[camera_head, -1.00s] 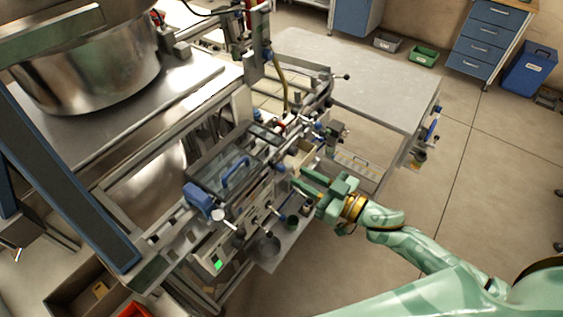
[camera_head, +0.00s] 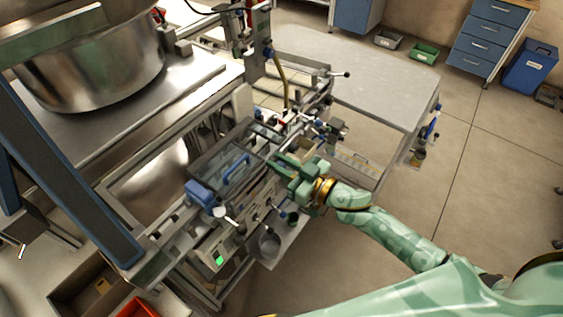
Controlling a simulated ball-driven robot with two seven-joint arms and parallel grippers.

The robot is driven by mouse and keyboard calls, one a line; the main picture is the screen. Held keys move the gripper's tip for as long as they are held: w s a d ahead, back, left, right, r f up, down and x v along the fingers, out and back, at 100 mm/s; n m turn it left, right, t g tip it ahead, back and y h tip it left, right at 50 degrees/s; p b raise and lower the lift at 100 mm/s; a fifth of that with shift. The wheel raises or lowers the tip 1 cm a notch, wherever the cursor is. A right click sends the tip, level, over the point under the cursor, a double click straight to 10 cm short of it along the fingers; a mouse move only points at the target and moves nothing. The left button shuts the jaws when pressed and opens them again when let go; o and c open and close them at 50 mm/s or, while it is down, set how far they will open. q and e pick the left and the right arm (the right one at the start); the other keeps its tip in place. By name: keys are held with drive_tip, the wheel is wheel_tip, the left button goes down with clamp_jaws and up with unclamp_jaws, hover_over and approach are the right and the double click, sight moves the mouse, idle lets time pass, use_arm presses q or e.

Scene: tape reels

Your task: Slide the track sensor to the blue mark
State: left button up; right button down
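My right gripper (camera_head: 282,166) is at the front side of the machine (camera_head: 205,235), among its rails and small fittings. Its two green fingers point left toward the machine and look apart, though the tips are small and partly lost against the parts behind. I cannot see anything held between them. I cannot single out the track sensor or the blue mark; the parts near the fingers are small, crowded and partly covered by the gripper. My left gripper is not in view.
A clear-lidded box with a blue handle (camera_head: 237,168) and a blue block (camera_head: 200,193) sit left of my gripper. A grey table (camera_head: 355,75) is behind, mostly bare. Open floor lies to the right.

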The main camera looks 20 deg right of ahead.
drive_tip(key=s+a+p, duration=0.2)
drive_tip(key=s+a, duration=0.3)
drive_tip(key=a, duration=0.2)
drive_tip(key=shift+s, duration=0.25)
drive_tip(key=c, duration=1.7)
unclamp_jaws()
drive_tip(key=b+v, duration=0.1)
drive_tip(key=v, duration=1.5)
drive_tip(key=shift+s+d+f+b, duration=0.1)
drive_tip(key=shift+s+b, duration=0.05)
drive_tip(key=shift+b, duration=0.2)
